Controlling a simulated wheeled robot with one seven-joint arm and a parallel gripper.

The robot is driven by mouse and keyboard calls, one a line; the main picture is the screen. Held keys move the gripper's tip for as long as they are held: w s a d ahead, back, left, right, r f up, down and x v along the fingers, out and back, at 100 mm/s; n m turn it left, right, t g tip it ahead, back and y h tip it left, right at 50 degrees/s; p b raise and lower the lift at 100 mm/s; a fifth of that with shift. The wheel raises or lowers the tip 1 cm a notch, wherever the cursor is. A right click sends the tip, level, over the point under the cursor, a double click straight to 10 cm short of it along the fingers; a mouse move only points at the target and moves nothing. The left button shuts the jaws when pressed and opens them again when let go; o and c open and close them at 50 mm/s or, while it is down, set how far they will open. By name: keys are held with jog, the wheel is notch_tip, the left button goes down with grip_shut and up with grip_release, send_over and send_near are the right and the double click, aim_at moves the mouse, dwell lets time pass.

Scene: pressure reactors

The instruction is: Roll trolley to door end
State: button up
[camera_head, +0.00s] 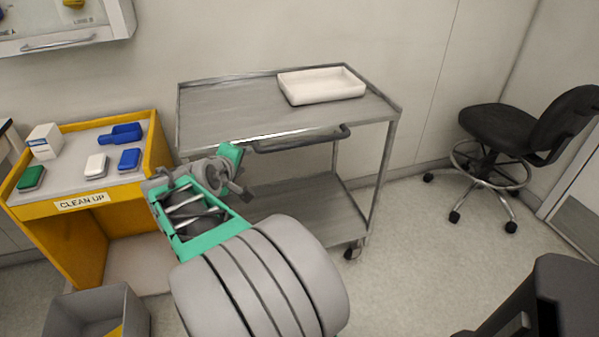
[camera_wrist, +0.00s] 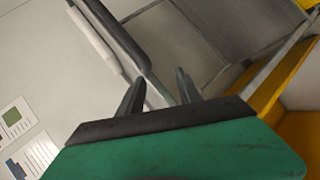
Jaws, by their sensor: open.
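The trolley (camera_head: 240,108) is a grey metal cart with two shelves and castors, standing against the back wall in the head view. Its handle (camera_head: 300,141) runs along the near edge of the top shelf. A white tray (camera_head: 322,86) sits on the top shelf at the right. My gripper (camera_head: 234,180) is in front of the trolley's near left side, left of the handle. In the wrist view my gripper (camera_wrist: 160,90) has its two dark fingers apart with nothing between them. A dark bar (camera_wrist: 112,38), seemingly the handle, lies beyond the left finger.
A yellow clean-up station (camera_head: 80,206) with several small items stands close to the trolley's left. A grey bin (camera_head: 92,308) is in front of it. A black wheeled chair (camera_head: 495,130) stands at the right. Floor (camera_head: 415,235) between trolley and chair is clear.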

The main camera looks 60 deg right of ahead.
aim_at(302, 145)
jog(key=s+d+g+h+b, duration=0.1)
jog(key=s+d, duration=0.2)
jog(key=s+d+f+n+g+h+b, duration=0.1)
jog(key=s+d+h, duration=0.1)
jog(key=s+d, duration=0.1)
jog(key=s+d+g+h+b, duration=0.1)
jog(key=s+d, duration=0.2)
jog(key=d, duration=0.1)
jog(key=shift+f+g+h, duration=0.3)
jog(key=shift+f, duration=0.05)
jog(key=shift+n, duration=0.3)
jog(key=d, duration=0.5)
jog(key=d+b, duration=0.1)
jog(key=d, duration=0.1)
jog(key=shift+s+d+f, duration=0.1)
jog(key=shift+d+f, duration=0.15)
jog(key=shift+d, duration=0.15)
grip_shut()
